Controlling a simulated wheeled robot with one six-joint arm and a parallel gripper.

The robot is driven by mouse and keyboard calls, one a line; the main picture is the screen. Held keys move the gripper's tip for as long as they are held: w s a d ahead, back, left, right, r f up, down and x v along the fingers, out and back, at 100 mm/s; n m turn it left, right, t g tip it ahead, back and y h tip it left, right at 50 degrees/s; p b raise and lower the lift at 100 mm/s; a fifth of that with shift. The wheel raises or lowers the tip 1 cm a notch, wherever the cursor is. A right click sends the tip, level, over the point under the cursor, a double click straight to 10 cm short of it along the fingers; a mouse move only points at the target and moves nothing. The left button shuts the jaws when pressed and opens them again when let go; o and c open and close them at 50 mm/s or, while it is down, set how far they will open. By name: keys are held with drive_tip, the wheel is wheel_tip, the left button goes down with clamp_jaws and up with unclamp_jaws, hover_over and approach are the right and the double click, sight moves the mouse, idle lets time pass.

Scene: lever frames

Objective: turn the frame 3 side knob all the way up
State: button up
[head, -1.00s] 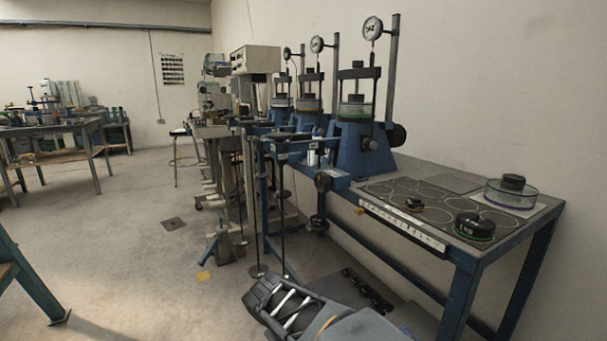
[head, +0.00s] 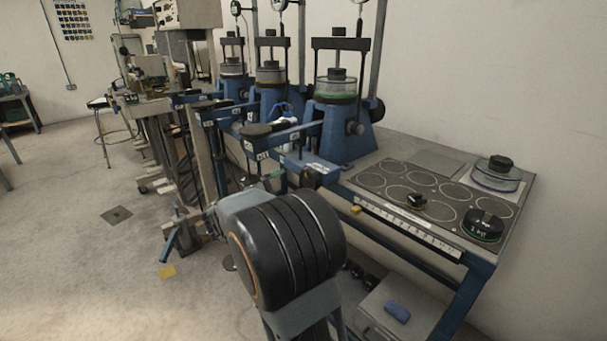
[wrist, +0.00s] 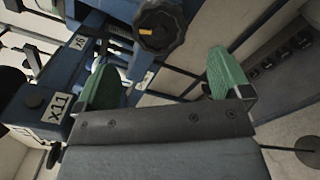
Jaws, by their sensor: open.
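Three blue loading frames stand in a row in the head view; the nearest (head: 345,125) has a glass cell, a small grey front knob (head: 355,128) and a dark round wheel (head: 377,110) at its right side. I cannot read which is frame 3. In the wrist view a black ribbed knob (wrist: 160,27) with an orange mark sits at the top, beyond my gripper. A dark knob (head: 311,178), partly hidden, shows below the nearest frame's arm. My gripper (wrist: 166,80) is open, its green fingers apart with nothing between them. My arm hides it in the head view.
The bench top (head: 433,160) holds a ringed mat, black weights (head: 484,225) and a glass cell (head: 497,175). A grey box (head: 400,315) stands low beneath. Open floor lies at left.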

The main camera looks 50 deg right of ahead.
sight(307, 181)
drive_tip(key=d, duration=0.9)
drive_tip(key=shift+s+p, duration=0.3)
drive_tip(key=shift+p, duration=0.05)
drive_tip(key=shift+f, duration=0.2)
drive_tip(key=c, duration=1)
drive_tip(key=b, duration=0.1)
drive_tip(key=m+b, duration=0.1)
drive_tip(key=shift+s+a+f+m+b, duration=0.1)
drive_tip(key=shift+f+m+b, duration=0.15)
drive_tip(key=shift+m+b, duration=0.1)
drive_tip(key=shift+c, duration=0.9)
drive_tip(key=m+b, duration=0.8)
drive_tip(key=b, duration=0.4)
drive_tip(key=shift+r, duration=0.15)
drive_tip(key=m+b, duration=0.1)
drive_tip(key=b, duration=0.1)
drive_tip(key=m+b, duration=0.2)
drive_tip(key=shift+w+r, duration=0.15)
drive_tip(key=shift+w, duration=0.05)
drive_tip(key=o, duration=1.2)
drive_tip(key=shift+s+r, duration=0.1)
drive_tip(key=shift+r, duration=0.05)
